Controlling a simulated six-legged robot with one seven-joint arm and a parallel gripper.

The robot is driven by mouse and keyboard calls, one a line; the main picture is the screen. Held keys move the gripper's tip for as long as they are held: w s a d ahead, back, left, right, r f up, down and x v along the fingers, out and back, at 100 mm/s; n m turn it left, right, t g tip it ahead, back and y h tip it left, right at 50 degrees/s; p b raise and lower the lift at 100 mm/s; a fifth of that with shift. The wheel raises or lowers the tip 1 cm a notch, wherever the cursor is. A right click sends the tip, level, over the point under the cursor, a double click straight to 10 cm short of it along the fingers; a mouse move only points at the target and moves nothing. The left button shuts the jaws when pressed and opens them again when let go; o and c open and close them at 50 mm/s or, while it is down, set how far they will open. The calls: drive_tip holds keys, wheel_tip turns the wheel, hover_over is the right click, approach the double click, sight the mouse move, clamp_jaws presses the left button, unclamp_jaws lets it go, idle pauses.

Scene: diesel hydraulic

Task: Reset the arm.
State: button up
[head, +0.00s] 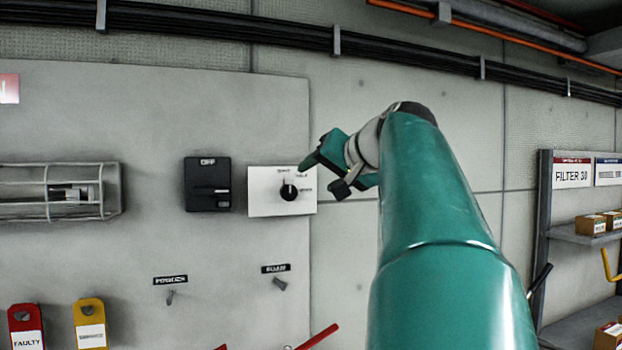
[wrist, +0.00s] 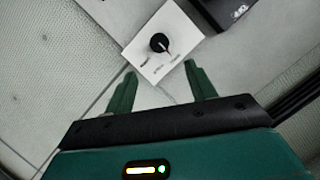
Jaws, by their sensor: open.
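My gripper (head: 326,170) is at the end of my teal arm, in front of the wall panel in the head view. In the wrist view my gripper (wrist: 160,86) has its two green fingers wide apart with nothing between them. Beyond the fingertips is a white plate with a black rotary knob (head: 289,192), which also shows in the wrist view (wrist: 159,43). The fingers look close to the plate's right side in the head view, and I cannot tell whether they touch it. The knob itself is not between the fingers.
A black box marked OFF (head: 207,184) is left of the knob plate. Two small toggle levers (head: 279,283) sit below. A caged lamp (head: 60,191) and red and yellow tags (head: 90,323) are at left. A shelf with boxes (head: 590,224) stands at right.

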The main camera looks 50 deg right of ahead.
idle(0.4)
drive_tip(key=w+a+f+n+g+y, duration=0.2)
drive_tip(key=a+f, duration=1)
drive_tip(key=w+a+f+n+g+y, duration=0.2)
drive_tip(key=a+f+n+y, duration=0.1)
drive_tip(key=a+f, duration=0.8)
drive_tip(key=s+a+f+n+g, duration=0.1)
drive_tip(key=s+a+f, duration=0.2)
drive_tip(key=f, duration=0.4)
drive_tip(key=s+a+f+n+g, duration=0.1)
drive_tip(key=s+a+f+n, duration=0.1)
drive_tip(key=s+a+f, duration=0.2)
drive_tip(key=s+a+f+n+g+h, duration=0.1)
drive_tip(key=s+a+f+n+g, duration=0.1)
drive_tip(key=a+f, duration=0.4)
wheel_tip(320, 180, down, 4)
drive_tip(key=shift+s+a+r, duration=0.1)
drive_tip(key=shift+s+a, duration=0.2)
drive_tip(key=shift+s, duration=0.45)
